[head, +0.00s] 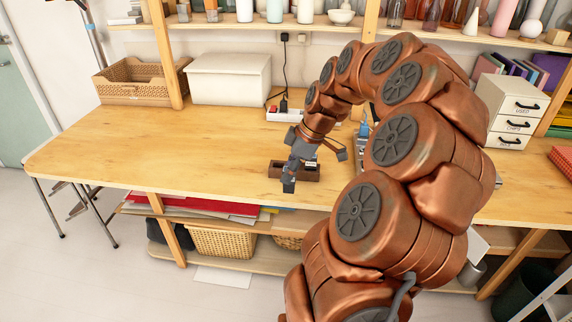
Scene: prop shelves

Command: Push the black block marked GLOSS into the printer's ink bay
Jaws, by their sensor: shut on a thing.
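My gripper (303,167) points down over the front middle of the wooden table. It is shut on a small dark block (311,163) with a pale label, too small to read. A brown open tray (274,171) lies on the table directly below and around the gripper, partly hidden by it. I cannot tell whether the block touches the tray. A grey device (361,151), perhaps the printer, shows just right of the gripper. My arm hides most of it, and its ink bay cannot be made out.
A white power strip (285,115) lies behind the gripper. A white bin (229,80) and a wicker basket (137,82) stand at the back left. A white drawer unit (515,110) stands at the right. The table's left part is clear.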

